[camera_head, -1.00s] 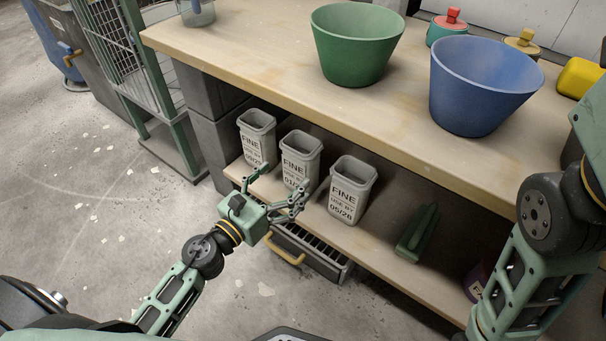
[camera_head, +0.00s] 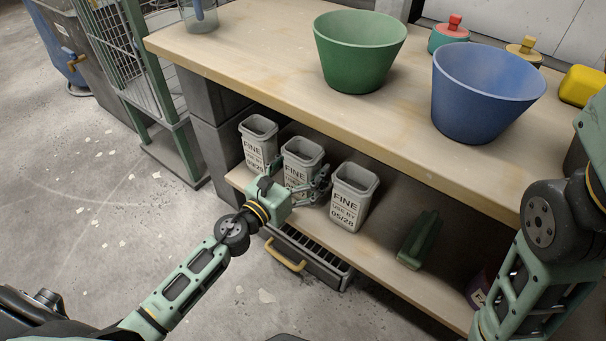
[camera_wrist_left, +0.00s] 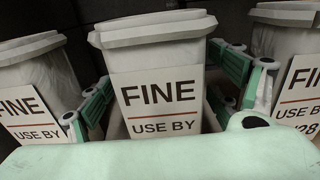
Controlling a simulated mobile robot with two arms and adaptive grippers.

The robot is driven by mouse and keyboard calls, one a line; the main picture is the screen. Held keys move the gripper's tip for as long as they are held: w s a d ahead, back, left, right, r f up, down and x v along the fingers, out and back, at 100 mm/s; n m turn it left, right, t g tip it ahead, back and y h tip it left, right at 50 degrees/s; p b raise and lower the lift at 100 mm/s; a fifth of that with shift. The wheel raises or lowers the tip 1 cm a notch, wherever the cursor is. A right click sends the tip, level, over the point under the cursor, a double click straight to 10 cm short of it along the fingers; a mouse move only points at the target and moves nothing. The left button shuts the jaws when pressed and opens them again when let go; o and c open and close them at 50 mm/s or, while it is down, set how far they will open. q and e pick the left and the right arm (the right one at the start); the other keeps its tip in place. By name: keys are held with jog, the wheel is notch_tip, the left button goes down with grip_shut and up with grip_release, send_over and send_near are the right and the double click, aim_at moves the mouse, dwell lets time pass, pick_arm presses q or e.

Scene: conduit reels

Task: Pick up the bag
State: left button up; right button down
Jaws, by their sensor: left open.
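Three pale grey, open-topped bag-like containers labelled "FINE / USE BY" stand upright in a row on the lower shelf: a left one (camera_head: 258,145), a middle one (camera_head: 303,151) and a right one (camera_head: 350,202). My left gripper (camera_head: 300,176) is open at the middle one, partly hiding its front in the head view. In the left wrist view, the middle container (camera_wrist_left: 157,62) stands between the spread fingers, one on each side; whether they touch it is unclear. My right arm shows at the right edge of the head view, but its gripper is out of frame.
The wooden worktop (camera_head: 240,60) overhangs the shelf and carries a green bowl (camera_head: 357,60) and a blue bowl (camera_head: 480,105). A dark green object (camera_head: 418,240) lies on the shelf right of the containers. A grey drawer (camera_head: 310,262) sits below.

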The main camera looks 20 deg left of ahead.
pick_arm(q)
jog(key=shift+c, duration=0.3)
jog(key=c, duration=1.5)
jog(key=shift+r, duration=0.1)
jog(key=shift+c, duration=0.4)
jog(key=shift+r, duration=0.1)
